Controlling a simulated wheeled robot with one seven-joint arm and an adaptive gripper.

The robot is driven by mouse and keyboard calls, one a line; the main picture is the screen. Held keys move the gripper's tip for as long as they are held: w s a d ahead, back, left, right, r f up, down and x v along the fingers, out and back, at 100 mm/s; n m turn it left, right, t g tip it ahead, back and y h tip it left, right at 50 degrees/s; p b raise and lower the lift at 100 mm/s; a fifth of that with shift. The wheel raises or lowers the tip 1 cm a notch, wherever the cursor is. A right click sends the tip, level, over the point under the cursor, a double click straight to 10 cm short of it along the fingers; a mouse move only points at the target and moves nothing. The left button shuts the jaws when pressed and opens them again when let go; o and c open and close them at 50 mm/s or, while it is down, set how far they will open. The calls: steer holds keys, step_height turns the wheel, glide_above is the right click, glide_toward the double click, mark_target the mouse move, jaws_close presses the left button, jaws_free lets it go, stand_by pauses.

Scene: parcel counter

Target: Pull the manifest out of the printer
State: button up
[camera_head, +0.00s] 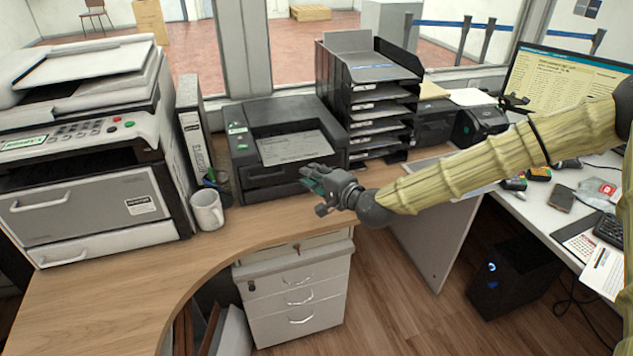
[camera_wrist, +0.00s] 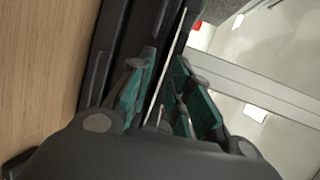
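The black printer (camera_head: 258,120) stands on the wooden counter by the window. The manifest, a pale printed sheet (camera_head: 295,148), lies in its top output area, with its near edge toward my gripper. My gripper (camera_head: 308,176) is at the printer's front right, close to that edge. In the wrist view my gripper (camera_wrist: 166,65) has its teal-padded fingers apart. A thin pale edge, apparently the sheet (camera_wrist: 178,32) seen edge-on, runs between them. I see no clear contact of both pads with it.
A white mug (camera_head: 207,210) and a binder (camera_head: 194,130) stand left of the printer. A large copier (camera_head: 90,190) is further left. A black stacked letter tray (camera_head: 365,100) rises close on the right. The counter (camera_head: 110,290) in front is clear.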

mark_target(302, 158)
steer(key=shift+w+a+b, duration=0.3)
steer(key=shift+w+a, duration=0.15)
steer(key=shift+w, duration=0.85)
steer(key=shift+w+a+b, duration=0.35)
steer(key=shift+w+a, duration=0.05)
steer(key=shift+w, duration=0.9)
steer(key=shift+w+a+b, duration=0.3)
steer(key=shift+w+a, duration=0.15)
steer(key=shift+w, duration=0.85)
jaws_close()
